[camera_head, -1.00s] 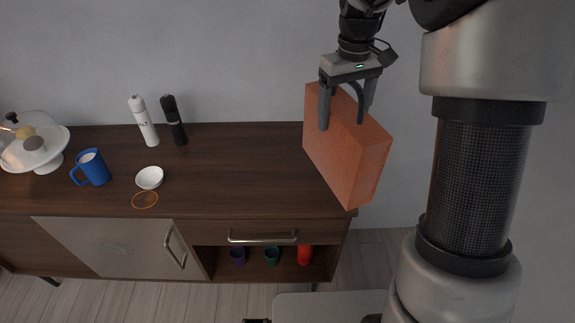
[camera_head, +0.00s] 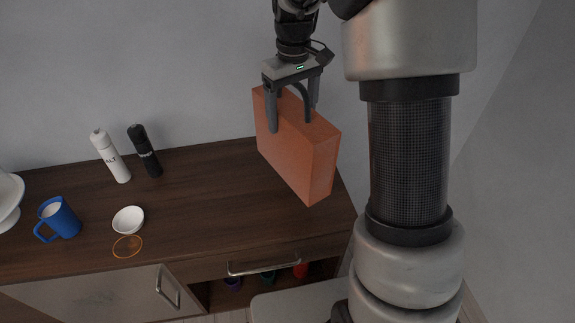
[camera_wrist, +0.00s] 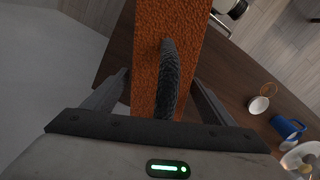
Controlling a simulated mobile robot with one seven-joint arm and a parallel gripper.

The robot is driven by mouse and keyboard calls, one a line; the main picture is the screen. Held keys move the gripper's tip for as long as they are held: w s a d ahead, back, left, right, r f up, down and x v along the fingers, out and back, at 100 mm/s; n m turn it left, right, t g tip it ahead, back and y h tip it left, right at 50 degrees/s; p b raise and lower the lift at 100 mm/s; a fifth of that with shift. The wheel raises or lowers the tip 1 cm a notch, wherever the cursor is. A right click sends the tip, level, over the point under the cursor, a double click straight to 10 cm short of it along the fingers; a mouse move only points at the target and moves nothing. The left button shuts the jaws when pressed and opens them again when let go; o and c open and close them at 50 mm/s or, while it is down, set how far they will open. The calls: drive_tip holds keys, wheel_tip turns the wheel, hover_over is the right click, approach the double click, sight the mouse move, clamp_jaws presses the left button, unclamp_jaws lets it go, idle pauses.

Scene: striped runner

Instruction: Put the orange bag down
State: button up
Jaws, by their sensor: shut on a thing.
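The orange bag (camera_head: 296,150) is a boxy block with a dark curved handle, seen in the head view in front of the right end of the dark wooden sideboard top (camera_head: 205,190). My gripper (camera_head: 292,122) is above it, with its fingers reaching down on either side of the handle, and is shut on the bag. In the wrist view the bag (camera_wrist: 145,75) stands between the fingers and its black handle (camera_wrist: 168,80) arches toward the camera. I cannot tell whether the bag's underside touches the sideboard.
On the sideboard stand a white salt mill (camera_head: 110,157), a black mill (camera_head: 145,151), a white bowl (camera_head: 128,219), a blue mug (camera_head: 60,218) and a white cake stand (camera_head: 8,200). An orange ring (camera_head: 127,246) lies near the front edge. The top between bowl and bag is clear.

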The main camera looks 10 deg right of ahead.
wheel_tip(320, 180, down, 8)
drive_tip(key=shift+f, duration=0.15)
idle(0.4)
drive_tip(key=shift+f, duration=0.1)
drive_tip(key=shift+f, duration=0.1)
drive_tip(key=o, duration=2.1)
